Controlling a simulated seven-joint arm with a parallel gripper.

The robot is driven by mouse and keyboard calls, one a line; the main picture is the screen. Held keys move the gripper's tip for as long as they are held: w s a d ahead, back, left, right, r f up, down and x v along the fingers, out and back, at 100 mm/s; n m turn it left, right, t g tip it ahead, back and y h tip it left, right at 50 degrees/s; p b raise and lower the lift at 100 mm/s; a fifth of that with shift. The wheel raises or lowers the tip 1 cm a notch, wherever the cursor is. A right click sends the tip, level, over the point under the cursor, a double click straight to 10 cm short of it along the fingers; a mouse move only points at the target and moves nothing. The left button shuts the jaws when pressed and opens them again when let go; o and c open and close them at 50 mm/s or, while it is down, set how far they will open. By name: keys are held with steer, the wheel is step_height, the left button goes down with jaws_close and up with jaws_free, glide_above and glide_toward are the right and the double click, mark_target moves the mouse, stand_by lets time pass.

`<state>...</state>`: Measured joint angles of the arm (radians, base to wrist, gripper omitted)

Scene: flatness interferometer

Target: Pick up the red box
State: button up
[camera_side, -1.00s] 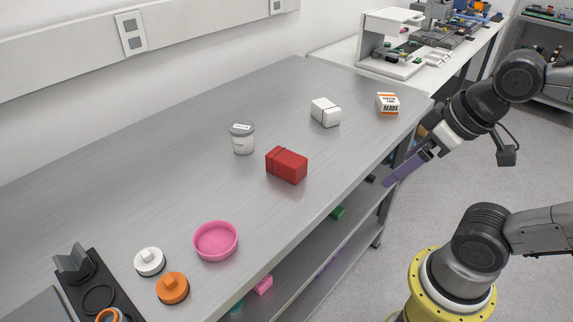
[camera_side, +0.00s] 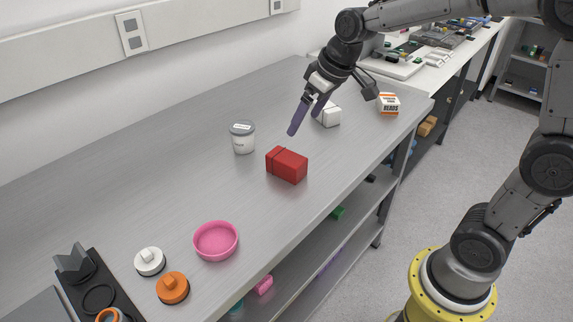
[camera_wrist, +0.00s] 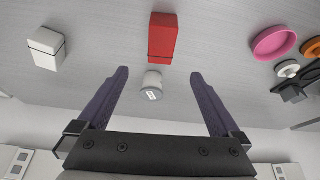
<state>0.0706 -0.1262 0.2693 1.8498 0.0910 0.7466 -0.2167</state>
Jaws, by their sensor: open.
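The red box (camera_side: 287,165) lies on the grey metal bench, with a dark seam near one end. It also shows in the wrist view (camera_wrist: 163,38), beyond the fingertips and between their lines. My gripper (camera_side: 305,125) is above the bench, just behind and above the box in the side view, with its purple fingers pointing down. In the wrist view the two fingers (camera_wrist: 159,75) stand wide apart with nothing held between them. The gripper is apart from the box.
A white box (camera_side: 331,117) is partly behind my fingers, with a beads box (camera_side: 388,103) farther right. A pink dish (camera_side: 215,241), white knob piece (camera_side: 149,262) and orange one (camera_side: 173,288) sit at front left.

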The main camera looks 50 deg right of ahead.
glide_above(287, 156)
steer(key=s, duration=0.3)
steer(key=f, duration=0.7)
steer(key=shift+w+d+f, duration=0.15)
steer(key=shift+w+f, duration=0.1)
steer(key=shift+f, duration=0.05)
steer(key=shift+x, duration=3.15)
steer(key=shift+f, duration=0.2)
steer(key=c, duration=1.5)
steer(key=shift+r, duration=0.15)
